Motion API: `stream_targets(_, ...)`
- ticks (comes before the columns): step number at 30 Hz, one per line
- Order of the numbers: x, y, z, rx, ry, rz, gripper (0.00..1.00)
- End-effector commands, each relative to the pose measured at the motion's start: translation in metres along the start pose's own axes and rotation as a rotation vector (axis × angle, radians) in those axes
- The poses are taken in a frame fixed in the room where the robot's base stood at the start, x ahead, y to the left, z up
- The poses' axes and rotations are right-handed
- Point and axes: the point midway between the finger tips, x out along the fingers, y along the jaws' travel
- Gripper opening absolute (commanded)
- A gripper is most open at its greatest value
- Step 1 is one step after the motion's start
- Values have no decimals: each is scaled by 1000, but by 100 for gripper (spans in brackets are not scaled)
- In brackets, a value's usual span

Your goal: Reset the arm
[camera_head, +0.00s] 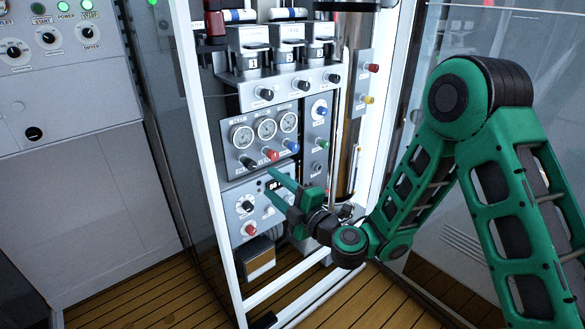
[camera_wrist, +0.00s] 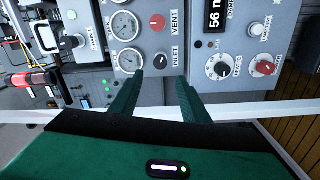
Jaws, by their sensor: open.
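My green arm (camera_head: 415,185) reaches in from the right, bent at its black joint, in the head view. My gripper (camera_head: 275,183) is in front of the fill panel (camera_head: 228,146), near its lower gauge section. The two green fingers are apart with nothing between them. In the wrist view, my gripper (camera_wrist: 158,78) points at the panel between the INLET knob and a small display (camera_wrist: 214,19). I cannot tell whether the fingertips touch the panel.
The panel stands in a white frame (camera_head: 205,150) with glass beside it. A red VENT knob (camera_wrist: 157,22), a black INLET knob (camera_wrist: 160,59) and a red knob (camera_wrist: 265,67) are close to the fingers. A grey cabinet (camera_head: 75,120) stands at left. Wooden floor (camera_head: 130,300) lies below.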

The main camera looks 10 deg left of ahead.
Motion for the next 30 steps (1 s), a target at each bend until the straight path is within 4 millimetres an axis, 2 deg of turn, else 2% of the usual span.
stream_targets(5,-13,22,4,40,68,-48,42)
stream_targets(8,-29,30,14,90,101,-132,42)
stream_targets(14,-79,32,54,236,39,-361,42)
stream_targets(17,-114,30,84,333,-63,-476,42)
stream_targets(20,-158,30,115,450,-204,-576,42)
stream_targets(23,-209,32,147,585,-385,-651,42)
stream_targets(26,-267,37,174,739,-595,-691,42)
stream_targets(27,-292,39,182,805,-685,-696,42)
stream_targets(29,-329,42,193,907,-822,-693,42)
stream_targets(30,-355,45,198,976,-916,-681,42)
